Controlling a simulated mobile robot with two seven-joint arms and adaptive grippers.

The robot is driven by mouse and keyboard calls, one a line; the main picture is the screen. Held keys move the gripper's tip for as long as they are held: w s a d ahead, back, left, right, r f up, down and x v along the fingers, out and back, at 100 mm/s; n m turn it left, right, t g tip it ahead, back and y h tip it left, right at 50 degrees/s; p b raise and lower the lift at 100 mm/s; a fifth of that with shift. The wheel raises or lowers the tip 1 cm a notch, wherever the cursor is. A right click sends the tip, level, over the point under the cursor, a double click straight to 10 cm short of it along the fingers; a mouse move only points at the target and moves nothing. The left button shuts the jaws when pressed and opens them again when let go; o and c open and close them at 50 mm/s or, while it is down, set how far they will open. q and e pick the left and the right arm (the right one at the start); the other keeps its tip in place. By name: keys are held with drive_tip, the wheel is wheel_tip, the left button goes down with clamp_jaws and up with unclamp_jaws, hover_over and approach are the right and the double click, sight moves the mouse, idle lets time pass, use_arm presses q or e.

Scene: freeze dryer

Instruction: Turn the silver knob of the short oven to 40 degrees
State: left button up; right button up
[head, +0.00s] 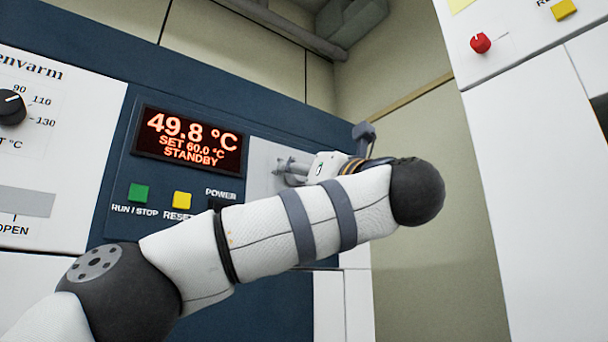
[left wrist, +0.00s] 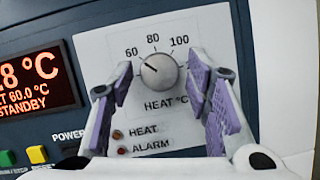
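The silver knob (left wrist: 160,73) sits on a light grey panel (left wrist: 103,48) marked HEAT °C, with 60, 80 and 100 printed around it. Its pointer line is tilted to the upper left, towards the 60 mark. My left gripper (left wrist: 161,76) is open, one purple-padded finger on each side of the knob, with a gap visible on both sides. In the head view my left gripper (head: 290,171) is in front of the same panel, and I cannot make out the knob there. The display (head: 189,141) reads 49.8 °C, SET 60.0 °C, STANDBY. My right gripper is not in view.
A green button (head: 138,193) and a yellow button (head: 182,199) lie left of the panel. HEAT and ALARM lamps (left wrist: 118,134) are below the knob. A black-knobbed unit (head: 12,107) stands at left. A white cabinet with a red knob (head: 480,43) stands at right.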

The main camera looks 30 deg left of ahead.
use_arm(q)
drive_tip(key=c, duration=0.8)
drive_tip(key=shift+n, duration=0.3)
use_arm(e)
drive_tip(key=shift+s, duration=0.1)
use_arm(q)
drive_tip(key=n, duration=0.1)
drive_tip(key=n+g, duration=0.1)
drive_tip(key=n+g+y, duration=0.1)
drive_tip(key=n, duration=0.1)
drive_tip(key=shift+w+f+b, duration=0.15)
drive_tip(key=shift+w+b, duration=0.1)
drive_tip(key=shift+b, duration=0.15)
drive_tip(key=shift+d+r+n+g+b, duration=0.15)
drive_tip(key=shift+n+g, duration=0.6)
drive_tip(key=shift+n, duration=0.65)
drive_tip(key=shift+a+n+g+b, duration=0.1)
drive_tip(key=shift+n+g, duration=0.6)
drive_tip(key=shift+n, duration=0.7)
drive_tip(key=shift+d+r+n+g+b, duration=0.15)
drive_tip(key=shift+n+g, duration=0.6)
drive_tip(key=shift+n, duration=0.65)
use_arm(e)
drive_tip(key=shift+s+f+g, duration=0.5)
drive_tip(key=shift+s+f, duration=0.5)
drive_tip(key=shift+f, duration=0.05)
